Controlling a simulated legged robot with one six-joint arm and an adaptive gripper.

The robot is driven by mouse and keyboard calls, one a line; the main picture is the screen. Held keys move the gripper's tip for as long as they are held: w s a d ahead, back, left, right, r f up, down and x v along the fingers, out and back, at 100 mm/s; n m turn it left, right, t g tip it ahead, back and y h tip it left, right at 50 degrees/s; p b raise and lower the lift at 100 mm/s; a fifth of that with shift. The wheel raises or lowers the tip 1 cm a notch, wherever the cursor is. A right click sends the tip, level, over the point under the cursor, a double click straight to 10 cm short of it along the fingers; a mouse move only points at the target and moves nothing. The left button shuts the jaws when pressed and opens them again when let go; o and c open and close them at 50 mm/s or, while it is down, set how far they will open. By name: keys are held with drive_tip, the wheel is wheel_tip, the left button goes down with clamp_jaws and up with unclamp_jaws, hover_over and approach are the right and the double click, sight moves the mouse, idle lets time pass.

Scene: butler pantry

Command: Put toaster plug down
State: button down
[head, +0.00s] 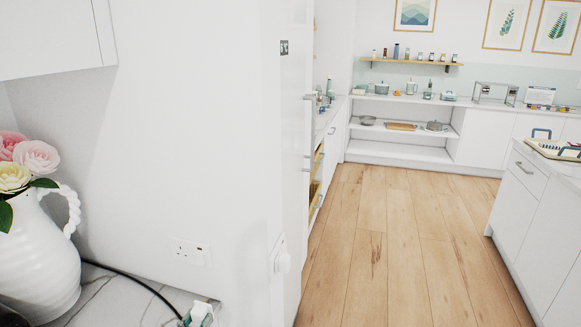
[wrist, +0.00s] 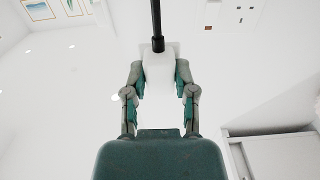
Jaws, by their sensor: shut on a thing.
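The toaster plug (wrist: 160,62) is a white block with a thick black cable (wrist: 156,22) leaving its far end in the wrist view. My gripper (wrist: 160,78) is shut on it, with one grey and teal finger on each side. In the head view my gripper (head: 199,313) shows only in part at the bottom edge, over the marble counter (head: 112,300). The black cable runs from there to the left, behind the vase. The toaster is not in view. I cannot tell whether the plug touches the counter.
A white wall socket (head: 190,252) with a switch is above the counter, and a white fitting (head: 280,260) is on the wall's end. A white vase (head: 42,255) of roses stands at left. Open wooden floor (head: 400,240) lies right, with an island (head: 540,215) beyond.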

drive_tip(key=w+d+f+n+y, duration=0.15)
drive_tip(key=w+d+f, duration=0.4)
drive_tip(key=d, duration=0.55)
drive_tip(key=w+d+f+n+y, duration=0.1)
drive_tip(key=w+d+f+y, duration=0.1)
drive_tip(key=w+d+f, duration=0.65)
drive_tip(key=w+d+f+n+y, duration=0.15)
drive_tip(key=w+d, duration=0.35)
drive_tip(key=d, duration=0.8)
drive_tip(key=s+f, duration=0.4)
drive_tip(key=f, duration=0.2)
drive_tip(key=shift+s+d+f+m+t, duration=0.2)
drive_tip(key=shift+s+f+m+t, duration=0.1)
drive_tip(key=shift+s+m, duration=0.1)
